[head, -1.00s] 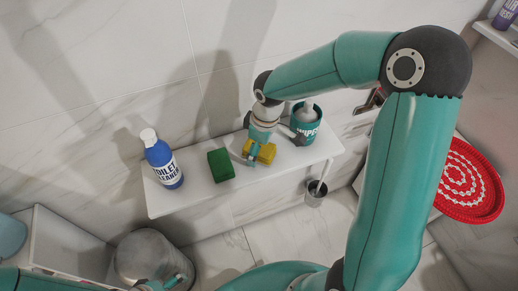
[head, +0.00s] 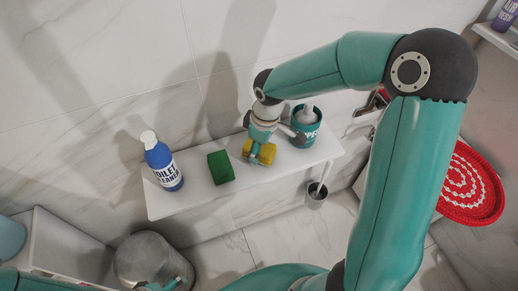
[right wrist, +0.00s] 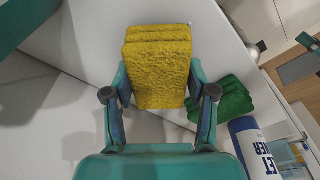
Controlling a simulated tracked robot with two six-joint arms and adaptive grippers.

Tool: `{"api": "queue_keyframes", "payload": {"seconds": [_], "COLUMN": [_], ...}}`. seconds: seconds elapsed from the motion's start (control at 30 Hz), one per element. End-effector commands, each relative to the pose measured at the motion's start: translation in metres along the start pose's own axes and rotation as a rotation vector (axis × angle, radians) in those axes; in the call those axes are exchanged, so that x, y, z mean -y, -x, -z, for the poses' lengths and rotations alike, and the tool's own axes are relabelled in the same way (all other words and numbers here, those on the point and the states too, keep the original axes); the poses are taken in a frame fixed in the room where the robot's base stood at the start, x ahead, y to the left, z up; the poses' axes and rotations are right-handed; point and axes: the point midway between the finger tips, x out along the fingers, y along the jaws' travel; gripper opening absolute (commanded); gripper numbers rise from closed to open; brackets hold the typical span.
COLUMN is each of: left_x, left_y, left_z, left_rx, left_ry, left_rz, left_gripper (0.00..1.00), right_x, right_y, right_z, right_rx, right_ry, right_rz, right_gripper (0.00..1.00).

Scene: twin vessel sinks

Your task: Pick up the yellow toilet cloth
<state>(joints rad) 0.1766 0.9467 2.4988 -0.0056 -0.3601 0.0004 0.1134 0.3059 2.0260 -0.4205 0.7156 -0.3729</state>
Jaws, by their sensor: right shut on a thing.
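The yellow toilet cloth (head: 264,154) is a small folded pad at the white shelf, right of the green cloth. My right gripper (head: 259,152) comes down over it from above and is shut on it. In the right wrist view the yellow cloth (right wrist: 157,68) sits between the two fingers of my right gripper (right wrist: 160,95), with a finger against each side. I cannot tell whether the cloth still touches the shelf. My left gripper (head: 170,286) is partly in view at the bottom edge of the head view; its jaws are unclear.
The white shelf (head: 205,200) also holds a green cloth (head: 220,167), a blue toilet cleaner bottle (head: 163,163) and a teal wipes tub (head: 305,127) close right of my gripper. A grey bin (head: 150,258) stands below. A red round mat (head: 468,187) lies at right.

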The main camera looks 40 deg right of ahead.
Motion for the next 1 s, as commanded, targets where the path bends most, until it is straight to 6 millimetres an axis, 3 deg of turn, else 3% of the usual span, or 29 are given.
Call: {"api": "queue_keyframes", "payload": {"seconds": [0.27,0.5,0.7,1.0], "left_x": [0.000,0.000,-0.001,-0.001], "left_y": [0.000,0.000,0.002,0.004], "left_z": [0.000,0.000,0.000,0.000], "left_rx": [0.000,0.000,0.000,0.000], "left_ry": [0.000,0.000,0.000,0.000], "left_rz": [0.000,0.000,0.000,0.000], "left_gripper": [1.00,1.00,1.00,1.00], "right_x": [-0.001,0.000,0.000,0.001], "right_y": [0.046,0.113,0.159,0.188], "right_z": [0.007,0.015,0.020,0.024], "right_rx": [-0.007,-0.008,-0.004,-0.001], "right_ry": [0.001,0.002,0.002,0.002], "right_rz": [-0.005,-0.004,-0.002,0.000], "right_gripper": [0.22,0.22,0.22,0.22]}}
